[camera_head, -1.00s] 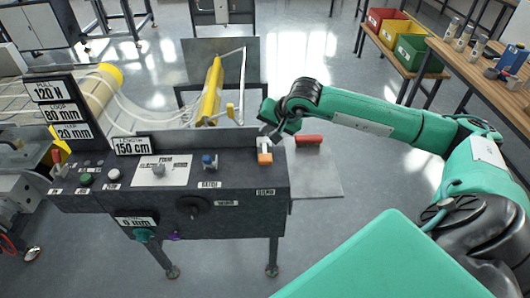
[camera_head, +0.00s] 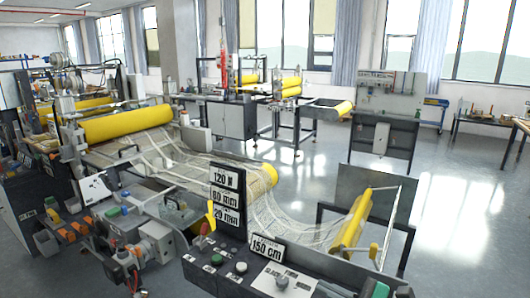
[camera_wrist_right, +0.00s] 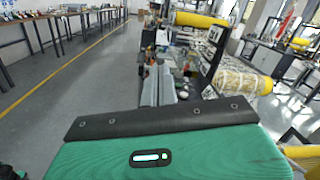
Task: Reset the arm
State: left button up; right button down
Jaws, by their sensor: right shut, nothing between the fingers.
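Neither of my arms nor grippers shows in the head view. The control console (camera_head: 225,272) is at the bottom, cut off by the frame edge, with placards reading 120 N, 80 mm, 20 mm and 150 cm. A yellow roller (camera_head: 352,220) stands tilted in a frame just behind it. In the right wrist view a teal panel (camera_wrist_right: 90,160) with a black edge strip, part of my own body, fills the bottom. No fingertips can be made out there.
Clear mesh runs from a large yellow roll (camera_head: 125,124) at left towards the console. Open floor (camera_head: 465,215) lies at right. The right wrist view shows a long bench (camera_wrist_right: 60,27) at the upper left.

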jog(key=d+m+t+h, duration=0.3)
jog(key=m+t+h, duration=0.2)
jog(key=m, duration=0.7)
jog(key=d+m+t+h, duration=0.4)
jog(key=m+t+h, duration=0.1)
jog(key=m, duration=0.7)
jog(key=s+d+f+m+g+h, duration=0.3)
jog(key=f+m+g+h, duration=0.1)
jog(key=f+m, duration=0.35)
jog(key=s+d+f+m+g+h, duration=0.3)
jog(key=f+m+h, duration=0.1)
jog(key=f+m, duration=0.4)
jog(key=s+a+f+m+g+y, duration=0.1)
jog(key=s+a+f+m+g, duration=0.1)
jog(key=s+f+m+g, duration=0.5)
jog(key=s+a+f+m+g+y, duration=0.1)
jog(key=s+f+m+g+y, duration=0.15)
jog(key=s, duration=0.85)
notch_tip(320, 180, down, 32)
jog(key=g, duration=0.2)
jog(key=s+d+f+g+h, duration=0.1)
jog(key=s+d+f, duration=0.2)
jog(key=s+f, duration=1.6)
jog(key=shift+s+n, duration=0.3)
jog(key=shift+s, duration=0.05)
jog(key=shift+d, duration=0.1)
